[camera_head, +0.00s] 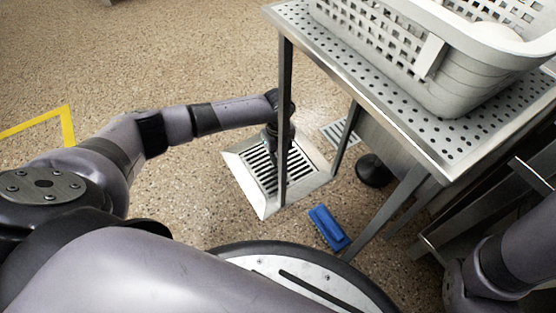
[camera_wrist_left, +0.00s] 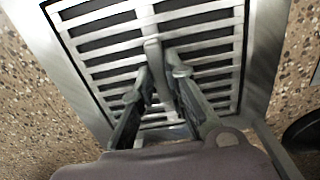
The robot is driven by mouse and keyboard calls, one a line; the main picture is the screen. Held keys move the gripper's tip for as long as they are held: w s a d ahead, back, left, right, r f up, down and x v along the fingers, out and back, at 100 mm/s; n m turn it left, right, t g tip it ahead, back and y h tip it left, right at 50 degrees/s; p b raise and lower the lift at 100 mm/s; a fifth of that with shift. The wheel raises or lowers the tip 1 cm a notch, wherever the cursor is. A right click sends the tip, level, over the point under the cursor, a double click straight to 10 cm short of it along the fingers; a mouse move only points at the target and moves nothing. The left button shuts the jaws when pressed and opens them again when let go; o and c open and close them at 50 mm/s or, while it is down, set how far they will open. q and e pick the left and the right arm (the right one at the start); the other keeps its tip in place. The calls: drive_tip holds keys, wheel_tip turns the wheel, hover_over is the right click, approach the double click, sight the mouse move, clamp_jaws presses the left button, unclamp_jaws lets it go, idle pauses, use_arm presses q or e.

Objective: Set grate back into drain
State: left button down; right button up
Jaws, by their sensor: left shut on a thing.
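The slotted metal grate (camera_head: 262,172) lies within the square steel drain frame (camera_head: 243,184) on the floor, partly behind a table leg. In the left wrist view the grate (camera_wrist_left: 210,50) fills most of the picture, with the frame's rim (camera_wrist_left: 68,65) along its left side. I cannot tell whether the grate sits fully flush. My left gripper (camera_head: 282,152) reaches down over the grate. In the left wrist view its fingers (camera_wrist_left: 163,72) are closed on the grate's middle bar. My right arm shows at the lower right, but its gripper is out of view.
A perforated steel table (camera_head: 400,105) stands over the drain's right side, its front leg (camera_head: 284,110) close to my left gripper. A grey perforated basket (camera_head: 470,85) is on it. A blue brush (camera_head: 328,228) and a smaller slotted piece (camera_head: 340,132) lie on the floor.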

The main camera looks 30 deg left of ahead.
use_arm(q)
drive_tip(key=shift+r, duration=0.15)
drive_tip(key=c, duration=2.1)
unclamp_jaws()
drive_tip(key=shift+f, duration=0.2)
drive_tip(key=o, duration=0.5)
wheel_tip(320, 180, up, 12)
drive_tip(key=p, duration=0.8)
drive_tip(key=shift+r+p, duration=0.2)
drive_tip(key=shift+p, duration=0.2)
